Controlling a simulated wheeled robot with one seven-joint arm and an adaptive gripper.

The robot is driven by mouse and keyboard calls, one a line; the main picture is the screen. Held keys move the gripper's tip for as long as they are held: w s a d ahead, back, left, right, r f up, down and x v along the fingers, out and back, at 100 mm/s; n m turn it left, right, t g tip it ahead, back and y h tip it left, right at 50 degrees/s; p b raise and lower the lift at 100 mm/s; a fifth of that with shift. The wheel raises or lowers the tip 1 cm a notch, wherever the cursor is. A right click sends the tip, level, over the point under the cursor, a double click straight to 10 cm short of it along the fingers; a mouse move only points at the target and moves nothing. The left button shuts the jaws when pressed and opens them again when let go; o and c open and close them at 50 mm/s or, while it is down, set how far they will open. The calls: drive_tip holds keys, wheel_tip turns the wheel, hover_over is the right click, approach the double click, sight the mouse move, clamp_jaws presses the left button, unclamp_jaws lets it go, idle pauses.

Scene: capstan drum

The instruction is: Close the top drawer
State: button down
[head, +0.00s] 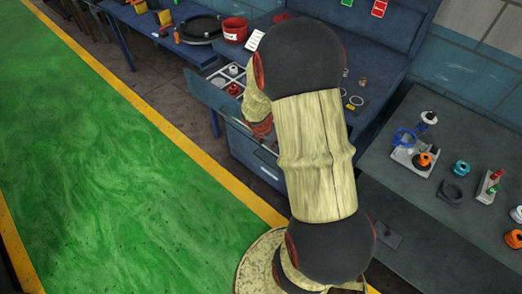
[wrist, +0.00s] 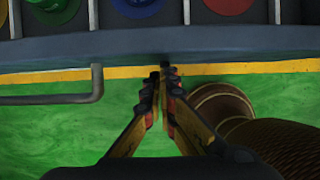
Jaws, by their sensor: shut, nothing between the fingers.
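The top drawer (head: 207,94) stands open from the blue workbench in the head view, with small parts in its light dividers. In the wrist view its blue-grey front (wrist: 220,44) runs across the upper part, with the compartments beyond it. A grey bar handle (wrist: 60,99) sticks out from the front, left of my gripper. My gripper (wrist: 162,72) is shut and empty. Its fingertips point at the drawer front, right of the handle; I cannot tell whether they touch it. In the head view my arm hides much of the gripper and the drawer's right part.
A lower drawer front (head: 252,152) with a white label sits under the open drawer. A red pot (head: 234,30) and a black round tray (head: 199,28) stand on the benches behind. A dark table (head: 430,225) with small parts is at right. The green floor (head: 100,160) at left is clear.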

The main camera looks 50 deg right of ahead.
drive_tip(key=d+p, duration=0.3)
drive_tip(key=d, duration=0.3)
drive_tip(key=d+p, duration=0.4)
drive_tip(key=d, duration=0.3)
drive_tip(key=d+p, duration=0.3)
drive_tip(key=d, duration=0.4)
drive_tip(key=shift+w, duration=0.4)
drive_tip(key=shift+w+a, duration=0.1)
